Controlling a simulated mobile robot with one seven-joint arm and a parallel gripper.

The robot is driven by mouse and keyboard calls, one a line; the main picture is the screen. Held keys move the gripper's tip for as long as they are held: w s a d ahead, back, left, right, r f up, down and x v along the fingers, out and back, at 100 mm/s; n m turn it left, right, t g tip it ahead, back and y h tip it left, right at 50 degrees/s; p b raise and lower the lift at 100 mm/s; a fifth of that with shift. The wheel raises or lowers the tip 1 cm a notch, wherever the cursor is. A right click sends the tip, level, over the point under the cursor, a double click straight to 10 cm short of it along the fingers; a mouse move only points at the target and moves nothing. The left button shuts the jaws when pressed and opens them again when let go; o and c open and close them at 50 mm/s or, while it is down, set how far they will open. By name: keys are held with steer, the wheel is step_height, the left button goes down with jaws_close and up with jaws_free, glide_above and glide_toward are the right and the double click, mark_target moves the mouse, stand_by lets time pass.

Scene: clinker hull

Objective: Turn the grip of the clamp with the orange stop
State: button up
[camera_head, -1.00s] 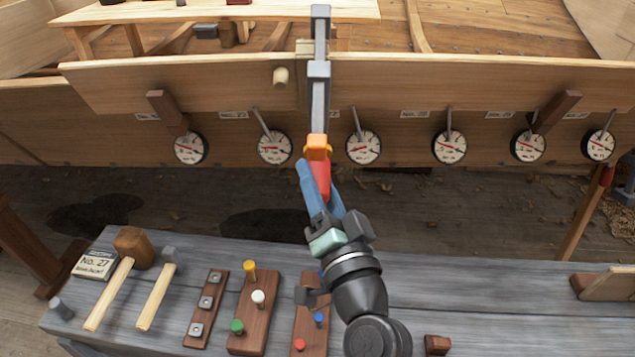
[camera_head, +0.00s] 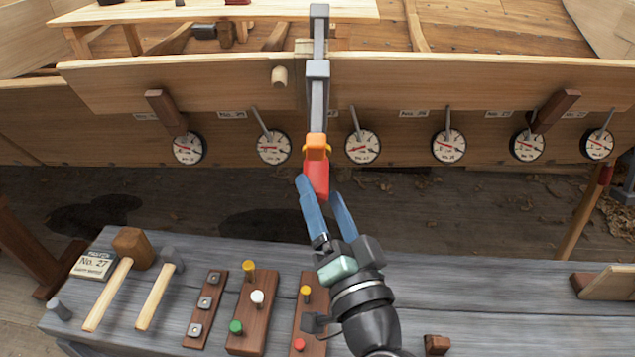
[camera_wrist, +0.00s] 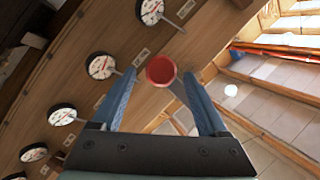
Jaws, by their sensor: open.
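The clamp (camera_head: 319,95) is a grey bar hung over the top plank of the hull. Its orange stop (camera_head: 317,146) sits low on the bar, with the red grip (camera_head: 316,180) just below it. My gripper (camera_head: 318,186) has blue fingers, spread open and pointing up at the grip from below. The head view does not clearly show whether they touch it. In the wrist view the red grip (camera_wrist: 160,70) shows end-on as a round face, beyond and between the tips of my open gripper (camera_wrist: 160,82). Nothing is held.
Several round dials (camera_head: 362,146) line the hull plank on both sides of the clamp. A grey bench (camera_head: 480,290) below bears a mallet (camera_head: 133,248), a hammer (camera_head: 160,285) and wooden blocks with coloured pegs (camera_head: 252,315).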

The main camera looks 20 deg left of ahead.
mark_target(316, 188)
steer(key=v, duration=0.9)
steer(key=shift+s+b, duration=0.2)
steer(key=shift+b, duration=0.15)
stand_by(0.8)
steer(key=w+a+n+h+p, duration=0.1)
steer(key=w+a+p, duration=0.1)
steer(key=w+p, duration=0.1)
steer(key=w+a+n+h+p, duration=0.2)
steer(key=w+a+p, duration=0.1)
steer(key=p, duration=0.2)
steer(key=w+a+r+n+t+h+p, duration=0.1)
steer(key=w+a+n+h+p, duration=0.1)
steer(key=w+p, duration=0.1)
steer(key=shift+w+a+p, duration=0.35)
steer(key=shift+w+p, duration=0.05)
steer(key=shift+p, duration=0.1)
jaws_close()
stand_by(0.4)
